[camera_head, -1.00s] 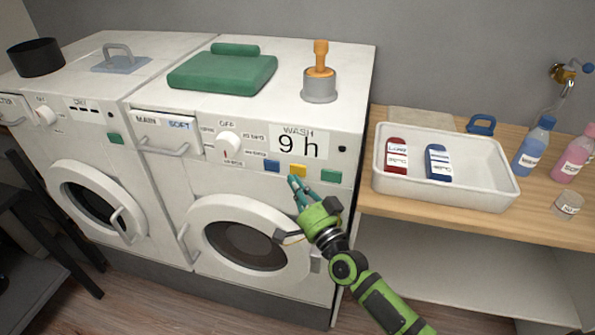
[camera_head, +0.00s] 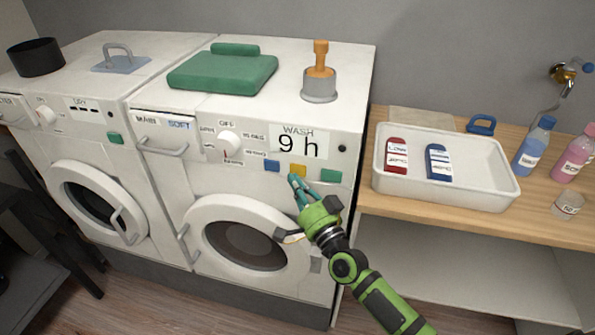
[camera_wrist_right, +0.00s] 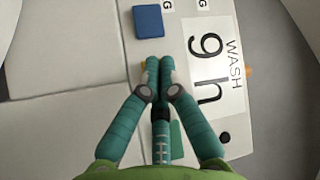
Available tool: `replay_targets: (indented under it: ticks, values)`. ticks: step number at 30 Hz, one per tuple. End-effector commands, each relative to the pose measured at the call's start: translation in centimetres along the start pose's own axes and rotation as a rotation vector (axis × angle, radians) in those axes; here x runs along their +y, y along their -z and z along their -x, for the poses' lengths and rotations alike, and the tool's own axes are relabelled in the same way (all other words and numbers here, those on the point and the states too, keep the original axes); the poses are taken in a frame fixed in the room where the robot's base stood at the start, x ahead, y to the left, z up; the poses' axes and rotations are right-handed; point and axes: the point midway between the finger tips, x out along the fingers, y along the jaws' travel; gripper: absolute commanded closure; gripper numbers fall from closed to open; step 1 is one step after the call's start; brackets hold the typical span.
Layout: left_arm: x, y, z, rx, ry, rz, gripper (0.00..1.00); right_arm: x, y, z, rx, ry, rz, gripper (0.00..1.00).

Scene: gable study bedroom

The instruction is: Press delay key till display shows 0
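The washer's display (camera_head: 299,144) reads "9 h" under the word WASH; it also shows in the wrist view (camera_wrist_right: 212,70). Below it are a blue key (camera_head: 272,166), a yellow key (camera_head: 298,170) and a green key (camera_head: 331,176). I cannot read which is the delay key. My right gripper (camera_head: 294,179) is shut and empty, its tips just below the yellow key. In the wrist view the closed fingertips (camera_wrist_right: 154,62) cover most of that key, between the blue key (camera_wrist_right: 149,22) and green key (camera_wrist_right: 177,140). Contact cannot be told. My left gripper is out of view.
A white dial (camera_head: 229,144) sits left of the keys. The round washer door (camera_head: 215,210) is below. A green case (camera_head: 222,72) and a grey pot with an orange handle (camera_head: 320,88) stand on top. A white tray (camera_head: 455,193) is on the bench at right.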

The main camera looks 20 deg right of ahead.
Motion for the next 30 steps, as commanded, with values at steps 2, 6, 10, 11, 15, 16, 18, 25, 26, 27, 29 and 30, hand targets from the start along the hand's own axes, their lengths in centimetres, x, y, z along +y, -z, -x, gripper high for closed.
replay_targets:
  ticks: [2,6,10,11,15,16,18,25,26,27,29,30]
  values:
    - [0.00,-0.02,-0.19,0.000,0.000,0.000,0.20,0.22,0.16,-0.22,0.000,0.000,0.001,1.00]
    - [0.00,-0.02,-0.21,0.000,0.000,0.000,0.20,0.26,0.30,-0.39,0.000,0.001,0.001,1.00]
    - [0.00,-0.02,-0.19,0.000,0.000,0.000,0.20,0.25,0.30,-0.38,0.000,0.000,0.001,1.00]
    - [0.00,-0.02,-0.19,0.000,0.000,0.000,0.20,0.25,0.30,-0.38,0.000,0.000,0.001,1.00]
    - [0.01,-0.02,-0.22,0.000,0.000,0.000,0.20,0.28,0.31,-0.40,0.000,0.000,0.001,1.00]
    - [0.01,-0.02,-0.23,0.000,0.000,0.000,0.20,0.29,0.32,-0.41,0.000,0.000,0.001,1.00]
    - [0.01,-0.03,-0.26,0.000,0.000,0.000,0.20,0.33,0.36,-0.45,0.001,0.001,0.001,1.00]
    - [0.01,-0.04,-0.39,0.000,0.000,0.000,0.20,0.47,0.49,-0.64,0.001,0.001,0.002,1.00]
    - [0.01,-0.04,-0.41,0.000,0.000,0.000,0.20,0.49,0.51,-0.67,0.001,0.001,0.002,1.00]
    - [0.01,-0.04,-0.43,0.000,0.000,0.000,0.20,0.52,0.54,-0.70,0.001,0.001,0.002,1.00]
    - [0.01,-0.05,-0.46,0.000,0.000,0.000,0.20,0.56,0.57,-0.75,0.001,0.000,0.002,1.00]
    - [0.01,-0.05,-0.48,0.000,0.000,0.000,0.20,0.59,0.60,-0.78,0.001,0.000,0.002,1.00]
